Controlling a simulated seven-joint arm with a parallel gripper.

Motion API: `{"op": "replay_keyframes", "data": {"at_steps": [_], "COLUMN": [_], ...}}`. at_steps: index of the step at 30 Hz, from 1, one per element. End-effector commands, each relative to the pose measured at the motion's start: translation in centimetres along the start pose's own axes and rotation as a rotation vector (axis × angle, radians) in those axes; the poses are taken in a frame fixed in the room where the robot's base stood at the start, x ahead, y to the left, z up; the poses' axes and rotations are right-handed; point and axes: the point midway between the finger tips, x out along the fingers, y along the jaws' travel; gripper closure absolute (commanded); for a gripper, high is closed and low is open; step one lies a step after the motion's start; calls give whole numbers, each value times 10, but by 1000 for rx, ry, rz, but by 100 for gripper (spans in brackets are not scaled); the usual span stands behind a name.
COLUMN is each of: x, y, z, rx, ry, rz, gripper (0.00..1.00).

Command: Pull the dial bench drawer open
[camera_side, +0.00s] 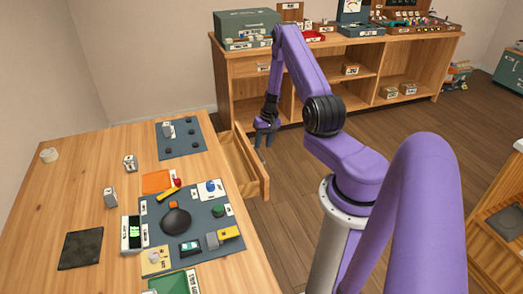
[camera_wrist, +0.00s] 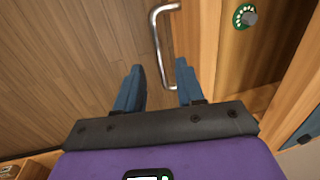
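The wooden dial bench drawer (camera_side: 232,152) stands out from the right side of the bench in the side view, partly open, with its inside showing. Its silver bar handle (camera_wrist: 157,48) is in the upper middle of the wrist view, on the drawer front (camera_wrist: 196,35). My gripper (camera_wrist: 158,66) is open, with its blue fingers apart and the lower end of the handle appearing between them. I cannot tell whether either finger touches the handle. In the side view my gripper (camera_side: 263,140) is at the far end of the drawer front, pointing down.
The bench top (camera_side: 60,185) holds a grey board (camera_side: 180,142), a mat with a dark round dial and several small parts. A green dial (camera_wrist: 245,16) shows at the upper right of the wrist view. Wooden shelves (camera_side: 240,85) stand behind.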

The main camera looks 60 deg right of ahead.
Motion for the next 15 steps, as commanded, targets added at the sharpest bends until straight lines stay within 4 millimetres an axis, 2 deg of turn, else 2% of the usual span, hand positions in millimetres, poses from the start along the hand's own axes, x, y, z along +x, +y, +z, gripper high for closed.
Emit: {"op": "replay_keyframes", "data": {"at_steps": [1, 6, 15], "x": [9, 29, 41], "y": [0, -1, 0], "z": [1, 0, 0], "rx": [1, 0, -1], "ry": [-2, -1, 1], "rz": [0, 0, 1], "gripper": [62, 62, 62]}}
